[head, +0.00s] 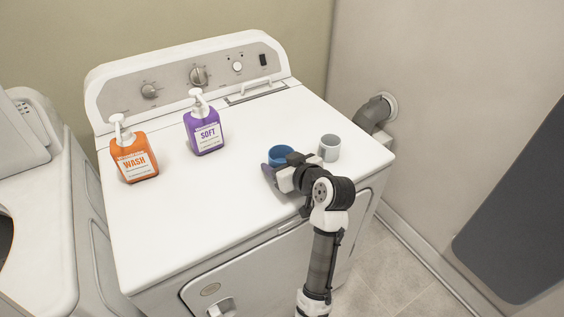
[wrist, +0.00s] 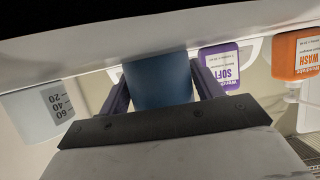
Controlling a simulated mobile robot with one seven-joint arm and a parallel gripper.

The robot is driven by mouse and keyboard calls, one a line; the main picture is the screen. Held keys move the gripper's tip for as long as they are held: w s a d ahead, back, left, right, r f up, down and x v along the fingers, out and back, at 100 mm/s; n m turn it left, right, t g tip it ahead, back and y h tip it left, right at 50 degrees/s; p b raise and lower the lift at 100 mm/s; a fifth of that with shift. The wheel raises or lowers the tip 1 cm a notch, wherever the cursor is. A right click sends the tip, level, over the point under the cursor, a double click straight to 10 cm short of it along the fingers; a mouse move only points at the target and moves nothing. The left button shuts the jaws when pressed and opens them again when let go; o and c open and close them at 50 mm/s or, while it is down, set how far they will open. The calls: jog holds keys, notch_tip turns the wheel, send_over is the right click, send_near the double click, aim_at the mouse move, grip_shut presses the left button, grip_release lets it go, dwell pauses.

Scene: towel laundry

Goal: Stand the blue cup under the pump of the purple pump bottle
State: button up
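The blue cup (head: 281,154) stands upright on the dryer top near its front right. It also shows in the wrist view (wrist: 160,82), between the two purple fingers. My gripper (head: 279,164) is around the cup from the front, low over the dryer top. Whether both fingers press on the cup or leave a thin gap, I cannot tell. The purple pump bottle (head: 205,133), labelled SOFT, stands further back and to the left, with its white pump (head: 199,97) on top. It also shows in the wrist view (wrist: 219,65), upside down. The spot under its spout is empty.
A grey-white measuring cup (head: 330,148) stands close to the right of the blue cup. An orange WASH pump bottle (head: 133,160) stands at the left. The dryer top (head: 200,215) is clear between the bottles and the front edge. A raised control panel (head: 180,75) bounds the back.

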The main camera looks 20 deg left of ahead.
jog(key=shift+o, duration=1.4)
jog(key=shift+s+d+b, duration=0.1)
jog(key=shift+b, duration=0.2)
jog(key=b+v, duration=0.2)
jog(key=v, duration=1.1)
jog(key=shift+d+r+b, duration=0.25)
jog(key=shift+b, duration=0.15)
